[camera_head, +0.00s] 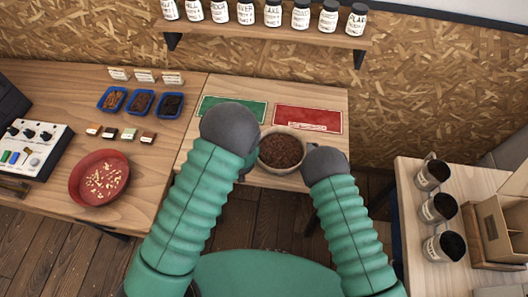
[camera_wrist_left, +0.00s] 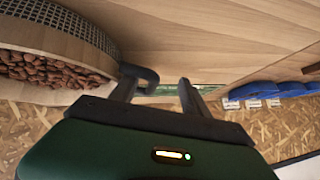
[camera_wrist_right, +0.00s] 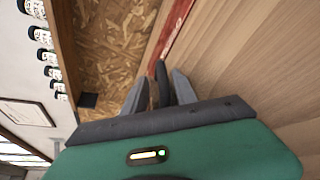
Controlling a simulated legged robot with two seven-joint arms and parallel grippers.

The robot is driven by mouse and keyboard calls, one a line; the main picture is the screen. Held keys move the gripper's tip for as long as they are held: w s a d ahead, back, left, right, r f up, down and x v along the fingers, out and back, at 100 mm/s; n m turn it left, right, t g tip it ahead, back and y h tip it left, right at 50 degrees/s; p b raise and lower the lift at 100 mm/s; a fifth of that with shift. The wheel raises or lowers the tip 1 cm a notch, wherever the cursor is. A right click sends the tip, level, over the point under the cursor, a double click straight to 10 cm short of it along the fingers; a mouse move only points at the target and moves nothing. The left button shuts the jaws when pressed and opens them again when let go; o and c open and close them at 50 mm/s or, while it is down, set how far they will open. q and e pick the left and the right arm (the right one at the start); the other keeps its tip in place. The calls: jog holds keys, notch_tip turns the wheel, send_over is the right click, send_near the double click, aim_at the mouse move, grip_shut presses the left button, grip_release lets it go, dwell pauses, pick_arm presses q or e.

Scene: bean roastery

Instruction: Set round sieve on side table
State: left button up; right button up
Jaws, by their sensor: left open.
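The round sieve (camera_head: 282,150) has a pale rim and holds brown beans. It is between my two arms, at the front edge of the middle table (camera_head: 225,86); I cannot tell whether it rests there. Its beans (camera_wrist_left: 50,68) and mesh show at the left of the left wrist view. My left gripper (camera_wrist_left: 163,84) is open beside the sieve, a dark curved piece near one finger. My right gripper (camera_wrist_right: 161,78) has a dark bar between its fingers, and whether they grip it is unclear. My arms hide both grippers in the head view. Which table is the side table is unclear.
A green mat (camera_head: 232,110) and a red mat (camera_head: 308,119) lie behind the sieve. The left bench holds a red bowl (camera_head: 100,178) and blue trays (camera_head: 141,102). Several dark-filled cups (camera_head: 438,208) and a cardboard box (camera_head: 497,235) stand on the right table (camera_head: 408,180).

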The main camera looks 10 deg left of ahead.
pick_arm(q)
jog(key=shift+s+d+r, duration=0.25)
jog(key=shift+d, duration=0.15)
pick_arm(e)
jog(key=shift+a+f, duration=0.1)
jog(key=shift+a, duration=0.05)
jog(key=shift+o, duration=0.6)
pick_arm(q)
jog(key=v, duration=1.1)
jog(key=shift+a, duration=0.4)
pick_arm(e)
jog(key=o, duration=0.3)
pick_arm(q)
jog(key=shift+s, duration=0.1)
jog(key=shift+d, duration=0.1)
pick_arm(e)
jog(key=d, duration=0.7)
jog(key=shift+s, duration=0.3)
